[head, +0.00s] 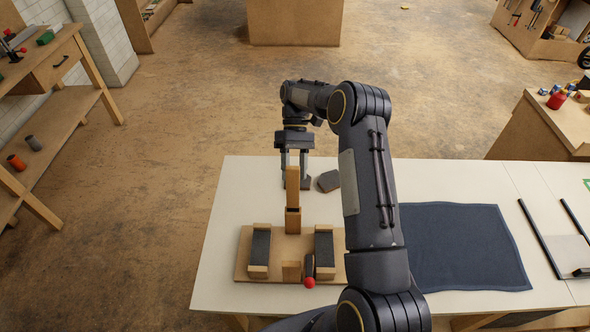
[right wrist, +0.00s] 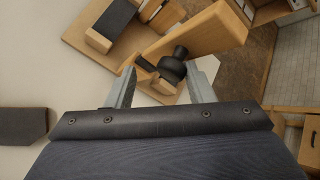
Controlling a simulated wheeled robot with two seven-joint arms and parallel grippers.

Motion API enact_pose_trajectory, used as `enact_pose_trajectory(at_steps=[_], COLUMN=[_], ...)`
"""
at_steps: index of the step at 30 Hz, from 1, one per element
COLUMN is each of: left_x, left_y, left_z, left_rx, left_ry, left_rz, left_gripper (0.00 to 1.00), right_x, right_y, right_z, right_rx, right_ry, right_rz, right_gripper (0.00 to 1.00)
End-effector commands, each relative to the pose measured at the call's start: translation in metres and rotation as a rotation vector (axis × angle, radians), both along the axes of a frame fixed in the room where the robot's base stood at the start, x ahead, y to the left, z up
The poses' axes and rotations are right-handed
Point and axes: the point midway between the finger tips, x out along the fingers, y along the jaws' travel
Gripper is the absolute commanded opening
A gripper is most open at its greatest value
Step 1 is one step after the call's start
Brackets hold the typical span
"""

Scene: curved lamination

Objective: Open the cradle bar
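The wooden cradle (head: 241,270) lies on the white table, with a dark pad on each side. Its cradle bar (head: 293,188) stands upright at the far edge, in a wooden post. In the right wrist view the bar (right wrist: 207,30) runs from between the fingertips up to the right. A dark knob (right wrist: 172,66) shows between the fingers, apart from both. My right gripper (head: 294,178) points down at the bar, partly behind it. It also shows in the right wrist view (right wrist: 162,88), with its fingers apart. My left gripper is not in view.
A red-tipped lever (head: 309,283) sits at the cradle's front. A dark block (head: 328,181) lies on the table behind it. A dark blue mat (head: 460,247) lies to the right of my arm. The table's left end is clear.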

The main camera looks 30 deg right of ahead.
Motion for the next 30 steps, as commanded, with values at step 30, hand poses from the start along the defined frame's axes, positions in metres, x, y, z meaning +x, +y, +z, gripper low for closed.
enact_pose_trajectory(at_steps=[30], left_x=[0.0], left_y=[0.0], left_z=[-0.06], left_rx=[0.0], left_ry=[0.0], left_rz=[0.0], left_gripper=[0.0], right_x=[-0.115], right_y=[0.068], right_z=[0.126], right_rx=[0.0], right_ry=[-0.002], right_rz=[0.0], right_gripper=[0.49])
